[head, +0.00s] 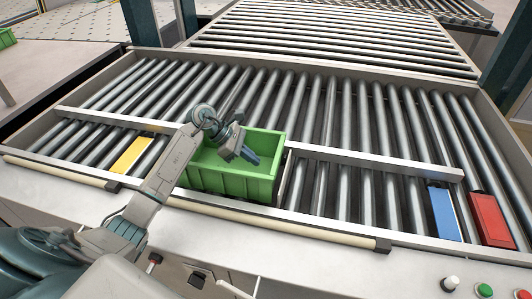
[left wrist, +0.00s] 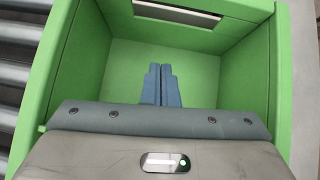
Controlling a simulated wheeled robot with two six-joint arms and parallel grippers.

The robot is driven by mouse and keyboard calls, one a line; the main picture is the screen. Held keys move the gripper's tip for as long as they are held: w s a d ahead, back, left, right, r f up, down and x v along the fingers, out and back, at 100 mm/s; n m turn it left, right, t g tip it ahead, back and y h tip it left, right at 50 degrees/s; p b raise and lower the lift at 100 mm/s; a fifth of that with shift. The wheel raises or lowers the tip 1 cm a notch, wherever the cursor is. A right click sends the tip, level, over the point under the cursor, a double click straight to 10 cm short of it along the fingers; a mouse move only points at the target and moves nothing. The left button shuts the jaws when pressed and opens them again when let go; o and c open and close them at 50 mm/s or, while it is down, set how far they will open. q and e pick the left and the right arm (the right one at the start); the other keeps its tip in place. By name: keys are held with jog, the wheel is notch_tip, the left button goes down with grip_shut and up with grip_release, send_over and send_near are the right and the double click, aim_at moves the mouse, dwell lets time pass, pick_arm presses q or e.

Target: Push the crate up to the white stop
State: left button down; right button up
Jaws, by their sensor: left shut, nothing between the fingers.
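The green crate (head: 232,184) stands upright on the rollers in the front lane, between the near edge and a pale guide rail. My left gripper (head: 251,158) is shut and empty, with its blue fingers at the crate's open top, toward its right side. In the left wrist view, the shut fingers (left wrist: 161,86) point down into the empty crate (left wrist: 258,75), and its green walls surround them. I cannot tell whether they touch a wall. I cannot make out a white stop for certain. My right gripper is not in view.
A yellow block (head: 132,155) lies left of the crate in the lane. A blue block (head: 443,213) and a red block (head: 491,219) are at the far right. The pale rail (head: 380,165) runs behind the lane. Rollers between the crate and the blue block are clear.

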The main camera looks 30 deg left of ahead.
aim_at(274, 161)
pick_arm(q)
jog(key=d+p, duration=0.1)
jog(key=w+d+p, duration=0.1)
jog(key=d, duration=0.1)
jog(key=shift+w+d+f+p, duration=0.2)
jog(key=shift+d+p, duration=0.1)
jog(key=shift+d, duration=0.2)
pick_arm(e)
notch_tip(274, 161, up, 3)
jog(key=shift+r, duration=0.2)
pick_arm(q)
jog(key=shift+d+f+b, duration=0.1)
jog(key=shift+d+b, duration=0.05)
jog(key=shift+b, duration=0.25)
jog(key=shift+w+d+f+b, duration=0.1)
jog(key=shift+w+d+b, duration=0.15)
jog(key=shift+d+b, duration=0.55)
jog(key=shift+w+b, duration=0.1)
jog(key=shift+b, duration=0.3)
jog(key=shift+d, duration=0.15)
jog(key=shift+r, duration=0.25)
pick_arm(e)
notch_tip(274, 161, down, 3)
